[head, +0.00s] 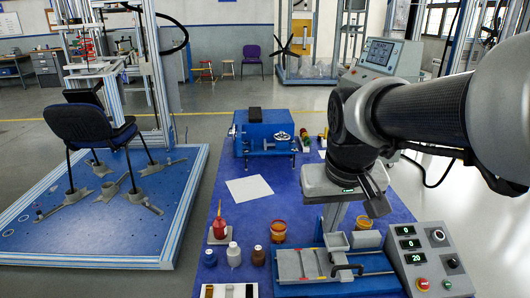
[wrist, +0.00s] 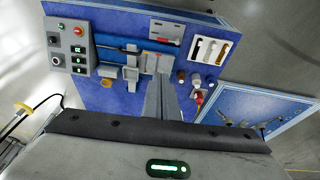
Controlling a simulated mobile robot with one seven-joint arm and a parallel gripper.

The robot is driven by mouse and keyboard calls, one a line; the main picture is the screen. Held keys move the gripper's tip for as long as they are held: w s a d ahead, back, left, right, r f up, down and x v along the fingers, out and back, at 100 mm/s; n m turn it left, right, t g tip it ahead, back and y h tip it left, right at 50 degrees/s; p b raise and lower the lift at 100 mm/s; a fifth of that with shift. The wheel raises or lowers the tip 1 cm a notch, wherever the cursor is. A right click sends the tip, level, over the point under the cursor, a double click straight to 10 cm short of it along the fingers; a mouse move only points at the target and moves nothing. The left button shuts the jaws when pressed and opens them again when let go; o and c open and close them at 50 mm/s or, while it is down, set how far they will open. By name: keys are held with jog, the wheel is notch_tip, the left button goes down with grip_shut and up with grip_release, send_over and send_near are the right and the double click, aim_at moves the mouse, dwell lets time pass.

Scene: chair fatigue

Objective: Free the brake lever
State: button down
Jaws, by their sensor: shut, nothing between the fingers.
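A bench fixture (head: 330,265) with a blue base and grey blocks stands at the front of the blue table. A black-handled lever (head: 347,269) lies across it; I take this for the brake lever but cannot be sure. In the wrist view the fixture (wrist: 131,73) shows at the upper middle, with the dark lever (wrist: 115,49) across its left part. My gripper (head: 332,225) is shut and empty, pointing down above the back of the fixture. It also shows in the wrist view (wrist: 159,82), where its fingers cover part of the fixture. I cannot see contact with the lever.
A control box (head: 432,260) stands right of the fixture. A blue machine (head: 265,133) is farther back. A chair (head: 90,125) stands on a test platform at left.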

jog(key=w+f+g+p, duration=0.3)
jog(key=w+f+g, duration=0.1)
jog(key=w+f, duration=1)
jog(key=w+f+g+p, duration=0.1)
jog(key=w+f, duration=0.1)
jog(key=f, duration=0.8)
jog(key=w+d+f+g, duration=0.1)
jog(key=w+f, duration=0.1)
jog(key=f, duration=0.8)
jog(key=shift+w+y+p, duration=0.15)
jog(key=shift+y+p, duration=0.15)
jog(key=shift+p, duration=0.05)
jog(key=shift+d, duration=0.1)
jog(key=b+x, duration=0.2)
jog(key=x, duration=0.8)
jog(key=shift+r, duration=0.1)
jog(key=shift+s, duration=0.2)
